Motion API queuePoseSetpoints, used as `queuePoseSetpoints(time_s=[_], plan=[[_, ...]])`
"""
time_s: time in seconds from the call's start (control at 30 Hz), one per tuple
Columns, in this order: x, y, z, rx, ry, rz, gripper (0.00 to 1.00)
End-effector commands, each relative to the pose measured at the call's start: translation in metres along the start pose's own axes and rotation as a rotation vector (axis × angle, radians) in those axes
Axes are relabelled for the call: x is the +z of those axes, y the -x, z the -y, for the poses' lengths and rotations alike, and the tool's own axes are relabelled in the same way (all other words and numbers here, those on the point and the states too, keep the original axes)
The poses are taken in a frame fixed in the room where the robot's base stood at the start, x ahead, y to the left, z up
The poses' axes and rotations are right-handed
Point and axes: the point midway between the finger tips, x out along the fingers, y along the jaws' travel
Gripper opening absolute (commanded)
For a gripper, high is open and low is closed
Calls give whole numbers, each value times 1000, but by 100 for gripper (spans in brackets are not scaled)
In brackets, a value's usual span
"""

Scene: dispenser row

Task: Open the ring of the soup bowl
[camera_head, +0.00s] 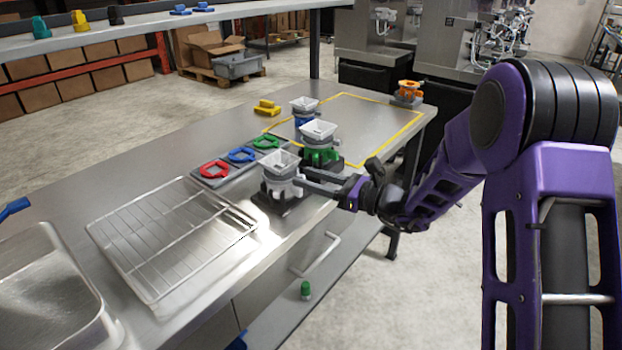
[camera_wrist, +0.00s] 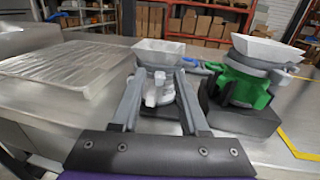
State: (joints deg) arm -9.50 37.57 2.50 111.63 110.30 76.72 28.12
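A pale square bowl (camera_head: 277,160) tops a grey stand at the front edge of the steel bench; its grey ring (camera_head: 281,184) sits beneath. I cannot tell from any marking which bowl is the soup bowl. My gripper (camera_head: 303,181) reaches this stand from the right, its fingers apart. In the wrist view the same bowl (camera_wrist: 165,47) is straight ahead, with a light grey ring lug (camera_wrist: 158,90) between the fingertips (camera_wrist: 158,82). I cannot tell whether either finger touches it. The fingers hide part of the ring's sides.
A green-ringed dispenser (camera_head: 320,147) stands close behind, right of the fingers in the wrist view; a blue one (camera_head: 304,111) is farther back. Red (camera_head: 214,170), blue and green loose rings lie on grey pads. A wire rack (camera_head: 165,235) and sink are left. An orange dispenser (camera_head: 408,92) stands far right.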

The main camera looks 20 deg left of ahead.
Motion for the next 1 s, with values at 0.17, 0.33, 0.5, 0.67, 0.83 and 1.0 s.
queuePoseSetpoints(time_s=[0.17, 0.33, 0.5, 0.67, 0.83, 1.0], plan=[[0, 0, 0, 0, 0, 0, 10], [0, 0, 0, 0, 0, 0, 0], [0, 0, 0, 0, 0, 0, 0], [0, 1, 2, 16, 0, 0, 0], [0, 0, 4, 48, 0, 1, 0], [1, 1, 8, 83, 1, 1, 0]])
